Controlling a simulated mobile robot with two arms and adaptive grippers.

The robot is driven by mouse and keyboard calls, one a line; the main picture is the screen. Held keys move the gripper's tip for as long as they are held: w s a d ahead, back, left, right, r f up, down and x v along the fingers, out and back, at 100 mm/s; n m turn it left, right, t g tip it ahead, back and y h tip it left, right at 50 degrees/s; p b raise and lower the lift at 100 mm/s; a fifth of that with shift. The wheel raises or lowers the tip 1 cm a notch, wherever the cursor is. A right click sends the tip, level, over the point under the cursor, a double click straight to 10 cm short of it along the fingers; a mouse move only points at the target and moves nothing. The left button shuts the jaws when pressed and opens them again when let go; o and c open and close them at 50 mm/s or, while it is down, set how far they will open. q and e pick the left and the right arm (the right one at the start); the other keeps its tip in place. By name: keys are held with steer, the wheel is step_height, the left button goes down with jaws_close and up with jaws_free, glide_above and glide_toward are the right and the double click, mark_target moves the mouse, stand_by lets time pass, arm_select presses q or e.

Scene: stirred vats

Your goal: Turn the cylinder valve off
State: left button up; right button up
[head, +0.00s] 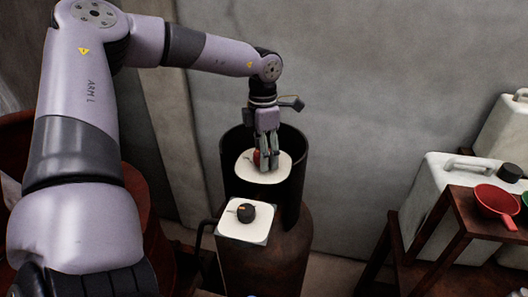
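A rust-brown gas cylinder (262,265) stands in the middle of the view, with a dark open collar (293,150) around its top. Inside the collar is a white rounded plate (279,170) with a small red-orange valve knob (257,158) on it. My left gripper (268,163) reaches down into the collar, fingers pointing down at the knob. The fingers partly hide the knob, and I cannot tell whether they close on it. A black knob (246,213) with an orange mark sits on a second white plate (228,231) in front of the collar. My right gripper is not in view.
A grey wall (360,90) stands close behind the cylinder. At right, a brown stand (455,240) holds a red scoop (494,200), with white jerrycans (437,185) behind it. A dark red vat (140,215) stands at left, partly behind my arm.

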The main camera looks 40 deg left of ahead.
arm_select(q)
steer(key=c, duration=0.8)
steer(key=shift+c, duration=0.2)
steer(key=m+b, duration=0.2)
steer(key=b, duration=0.1)
steer(key=shift+f+m, duration=0.2)
steer(key=shift+m, duration=0.2)
steer(key=m+b, duration=0.2)
steer(key=m, duration=0.1)
steer(key=shift+r+m+b, duration=0.1)
steer(key=shift+m+b, duration=0.25)
steer(key=shift+m, duration=0.05)
steer(key=m, duration=0.2)
steer(key=shift+m+b, duration=0.3)
steer(key=shift+b, duration=0.1)
steer(key=m, duration=0.2)
steer(key=shift+r+m, duration=0.1)
steer(key=shift+m, duration=0.3)
steer(key=m, duration=0.5)
steer(key=shift+d+m+y, duration=0.1)
steer(key=shift+m+y, duration=0.2)
steer(key=shift+m, duration=0.1)
